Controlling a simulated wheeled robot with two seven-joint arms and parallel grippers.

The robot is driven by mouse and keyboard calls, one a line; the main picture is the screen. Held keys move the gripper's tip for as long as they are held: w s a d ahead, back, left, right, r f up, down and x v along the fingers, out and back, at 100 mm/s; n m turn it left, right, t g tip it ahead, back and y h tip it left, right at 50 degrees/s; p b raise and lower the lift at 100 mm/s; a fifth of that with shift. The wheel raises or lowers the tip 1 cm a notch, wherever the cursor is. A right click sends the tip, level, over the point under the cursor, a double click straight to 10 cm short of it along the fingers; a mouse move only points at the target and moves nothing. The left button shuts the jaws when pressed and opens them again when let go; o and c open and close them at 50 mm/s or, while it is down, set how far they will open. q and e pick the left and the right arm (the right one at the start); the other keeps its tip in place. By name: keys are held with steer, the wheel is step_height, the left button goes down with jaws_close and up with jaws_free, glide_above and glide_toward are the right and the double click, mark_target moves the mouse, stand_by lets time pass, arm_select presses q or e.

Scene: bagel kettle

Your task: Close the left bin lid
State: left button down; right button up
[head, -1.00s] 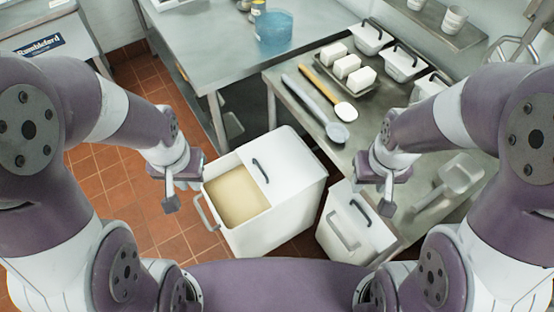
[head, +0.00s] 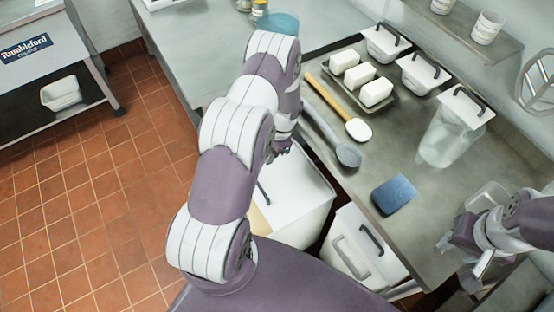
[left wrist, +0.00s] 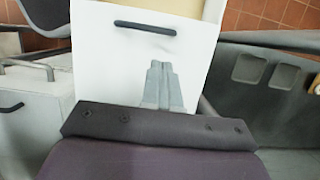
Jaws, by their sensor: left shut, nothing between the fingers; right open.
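The left bin (head: 310,205) is white and stands on the floor by the counter. Its white lid (head: 300,180) has a dark handle (head: 262,193) and covers the back part. A beige strip of the inside (head: 258,218) shows beside my arm, which hides the rest of the opening. My left gripper (left wrist: 160,68) is shut and empty over a white lid surface in the left wrist view, with a dark bar handle (left wrist: 145,28) beyond its tips. I cannot tell whether it touches. In the head view my arm mostly hides it. My right gripper (head: 468,245) is open at the right.
The counter (head: 420,220) holds a blue sponge (head: 393,194), spoons (head: 330,135), a tray of white blocks (head: 375,92) and lidded containers (head: 425,70). Tiled floor at left is clear.

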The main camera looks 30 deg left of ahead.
arm_select(q)
glide_above(264, 182)
step_height(264, 182, down, 8)
steer(key=shift+s+f+p, duration=0.1)
steer(key=shift+p, duration=0.25)
arm_select(e)
steer(key=shift+r, duration=0.4)
